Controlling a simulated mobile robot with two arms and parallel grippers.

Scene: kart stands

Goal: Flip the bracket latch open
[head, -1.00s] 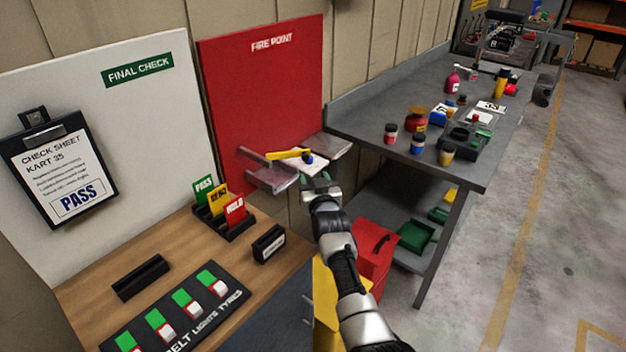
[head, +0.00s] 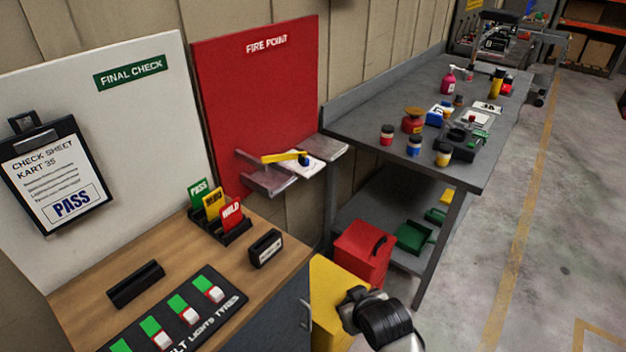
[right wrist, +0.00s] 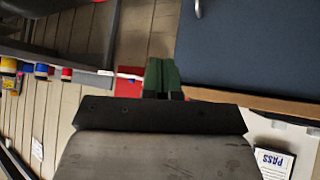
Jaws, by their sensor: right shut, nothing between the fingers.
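The fire point bracket (head: 262,184) is a grey metal holder at the lower part of the red FIRE POINT board (head: 255,95). A yellow latch bar (head: 281,158) lies across its top, with a dark blue knob (head: 304,160) at its right end, over a white sheet. My right arm shows only at the bottom of the head view, below and right of the bracket, apart from it; its fingertips are out of that view. In the right wrist view my right gripper (right wrist: 161,74) has its dark green fingers shut and empty. My left gripper is not in view.
A wooden-topped cabinet (head: 195,255) with card holder and switch panel stands at left. A grey bench (head: 400,105) with several jars stands at right. A red box (head: 362,252) and yellow box (head: 333,300) are below the bracket. The floor at right is clear.

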